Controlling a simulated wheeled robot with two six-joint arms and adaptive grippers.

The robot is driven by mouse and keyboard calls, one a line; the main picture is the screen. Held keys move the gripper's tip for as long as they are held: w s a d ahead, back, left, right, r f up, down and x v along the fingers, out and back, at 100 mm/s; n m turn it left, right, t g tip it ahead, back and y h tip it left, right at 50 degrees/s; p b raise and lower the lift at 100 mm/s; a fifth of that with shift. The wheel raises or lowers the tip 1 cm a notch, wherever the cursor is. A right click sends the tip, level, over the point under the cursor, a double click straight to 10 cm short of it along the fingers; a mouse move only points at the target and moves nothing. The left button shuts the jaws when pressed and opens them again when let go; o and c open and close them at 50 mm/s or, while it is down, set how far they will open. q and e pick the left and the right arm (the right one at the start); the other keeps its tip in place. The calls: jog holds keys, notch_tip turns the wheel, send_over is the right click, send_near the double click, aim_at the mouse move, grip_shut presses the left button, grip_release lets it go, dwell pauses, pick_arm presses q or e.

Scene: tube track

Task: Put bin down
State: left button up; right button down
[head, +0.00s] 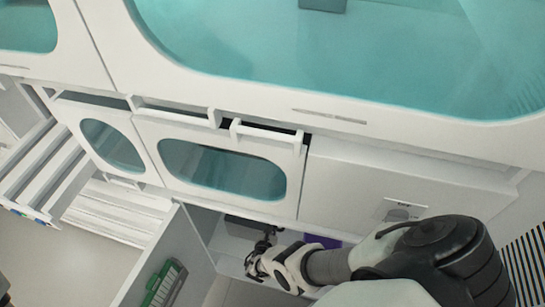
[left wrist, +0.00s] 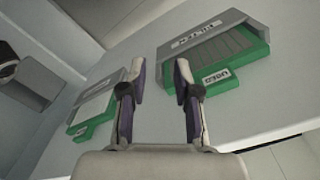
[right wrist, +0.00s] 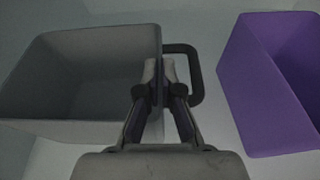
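A grey open bin (right wrist: 75,85) with a dark loop handle (right wrist: 196,75) fills the left of the right wrist view. My right gripper (right wrist: 160,68) is at the handle side of this bin, its fingertips close together and shut on it; the exact contact is partly hidden. In the head view my right gripper (head: 262,258) reaches into an open compartment below the cabinet doors, where the dark bin (head: 243,229) shows partly behind it. My left gripper (left wrist: 158,75) is open and empty in the left wrist view, in front of a white panel with green cards.
A purple bin (right wrist: 270,85) stands to the right of the grey bin, with a gap between them. Grey holders with green cards (left wrist: 228,65) are on the panel near my left gripper. An open door (head: 165,265) borders the compartment on the left.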

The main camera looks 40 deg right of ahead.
jog(key=c, duration=1.3)
grip_release()
jog(key=shift+s+a+r+p, duration=0.15)
jog(key=shift+r+p, duration=0.1)
jog(key=shift+p, duration=0.2)
jog(key=p+v, duration=0.2)
jog(key=v, duration=0.5)
jog(key=shift+f, duration=0.1)
